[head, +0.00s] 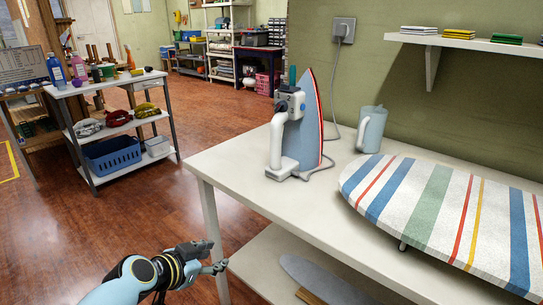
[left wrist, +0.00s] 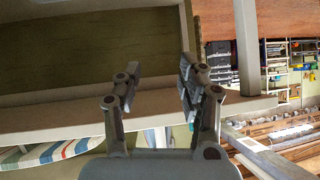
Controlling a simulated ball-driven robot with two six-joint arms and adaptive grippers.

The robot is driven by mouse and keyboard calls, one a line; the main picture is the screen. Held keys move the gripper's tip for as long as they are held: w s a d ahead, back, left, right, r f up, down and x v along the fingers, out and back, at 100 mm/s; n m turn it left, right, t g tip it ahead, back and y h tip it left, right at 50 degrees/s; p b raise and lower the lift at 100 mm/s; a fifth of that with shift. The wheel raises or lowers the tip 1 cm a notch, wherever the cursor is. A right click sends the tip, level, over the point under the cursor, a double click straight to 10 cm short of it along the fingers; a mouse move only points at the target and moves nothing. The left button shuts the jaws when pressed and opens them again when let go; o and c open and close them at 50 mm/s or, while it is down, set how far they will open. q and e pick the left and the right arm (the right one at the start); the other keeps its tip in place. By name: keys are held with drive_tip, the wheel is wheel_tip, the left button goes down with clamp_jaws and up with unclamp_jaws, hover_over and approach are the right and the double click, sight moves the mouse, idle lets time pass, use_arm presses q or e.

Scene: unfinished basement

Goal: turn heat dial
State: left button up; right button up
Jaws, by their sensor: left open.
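The iron (head: 312,122) stands upright on its heel on the white table, its pale blue, red-edged soleplate facing right and its white handle (head: 277,140) to the left. A dark part with a small round blue spot (head: 283,106) sits near its top left; I cannot tell surely which part is the heat dial. My left gripper (head: 218,257) is low in front of the table's left edge, apart from and below the iron. In the left wrist view its two fingers (left wrist: 157,82) are spread with nothing between them. My right gripper is not in view.
The white table (head: 237,165) has a lower shelf. A striped ironing board (head: 437,210) fills its right, with a pale jug (head: 371,130) behind. The cord runs to a wall socket (head: 343,30). A cart (head: 112,134) stands left; open floor lies between.

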use_arm(q)
drive_tip(key=w+d+r+m+t+h, duration=0.2)
drive_tip(key=w+r, duration=0.2)
drive_tip(key=r, duration=0.5)
drive_tip(key=w+d+r+m+t+h, duration=0.15)
drive_tip(key=w+r, duration=0.25)
drive_tip(key=r, duration=0.4)
drive_tip(key=m+h, duration=0.2)
drive_tip(key=m, duration=0.2)
approach(279, 106)
drive_tip(key=shift+t+h, duration=0.25)
drive_tip(key=shift+t, duration=0.3)
drive_tip(key=x, duration=0.5)
drive_tip(key=b+x, duration=0.1)
drive_tip(key=x, duration=0.1)
drive_tip(key=shift+w+d+f, duration=0.15)
drive_tip(key=shift+d+f, duration=0.1)
drive_tip(key=shift+f, duration=0.15)
drive_tip(key=shift+w+d, duration=0.35)
drive_tip(key=shift+w, duration=0.15)
clamp_jaws()
